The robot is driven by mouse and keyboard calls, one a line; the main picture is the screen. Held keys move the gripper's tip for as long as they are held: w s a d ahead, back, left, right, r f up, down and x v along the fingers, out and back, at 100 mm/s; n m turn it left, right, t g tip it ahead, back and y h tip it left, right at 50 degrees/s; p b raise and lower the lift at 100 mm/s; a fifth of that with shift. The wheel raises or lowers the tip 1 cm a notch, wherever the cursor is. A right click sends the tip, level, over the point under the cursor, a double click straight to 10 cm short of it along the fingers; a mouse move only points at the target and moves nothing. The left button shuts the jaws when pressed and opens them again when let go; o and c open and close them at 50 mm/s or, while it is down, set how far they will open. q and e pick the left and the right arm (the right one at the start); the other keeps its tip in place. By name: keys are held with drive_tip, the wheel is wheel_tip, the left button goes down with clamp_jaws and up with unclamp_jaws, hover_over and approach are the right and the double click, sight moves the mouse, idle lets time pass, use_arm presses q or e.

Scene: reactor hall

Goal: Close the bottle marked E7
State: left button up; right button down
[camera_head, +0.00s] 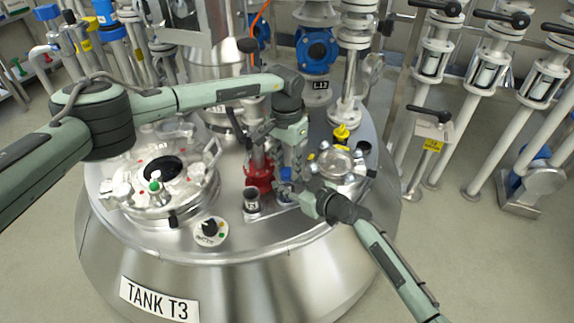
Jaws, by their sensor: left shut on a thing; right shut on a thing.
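A small bottle (284,193) stands on the domed lid of tank T3, mostly hidden by my grippers; I cannot read its marking. A blue cap (286,174) shows directly above it; I cannot tell whether it touches the neck. My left gripper (288,172) points down from above and is shut on the blue cap. My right gripper (292,194) comes in from the right, low over the lid, and is shut on the bottle's body. Both fingertips are small and partly hidden.
A small dark-topped container (252,200) with a label stands just left of the bottle. Behind it is a red fitting (259,172). A round hatch (162,182) lies left, a sight glass (336,164) right, a yellow-topped fitting (341,135) behind. The front lid is clear beyond a knob (210,230).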

use_arm(q)
drive_tip(key=shift+m, duration=0.4)
drive_tip(key=o, duration=0.7)
drive_tip(key=shift+r, duration=2.3)
drive_tip(key=shift+c, duration=0.3)
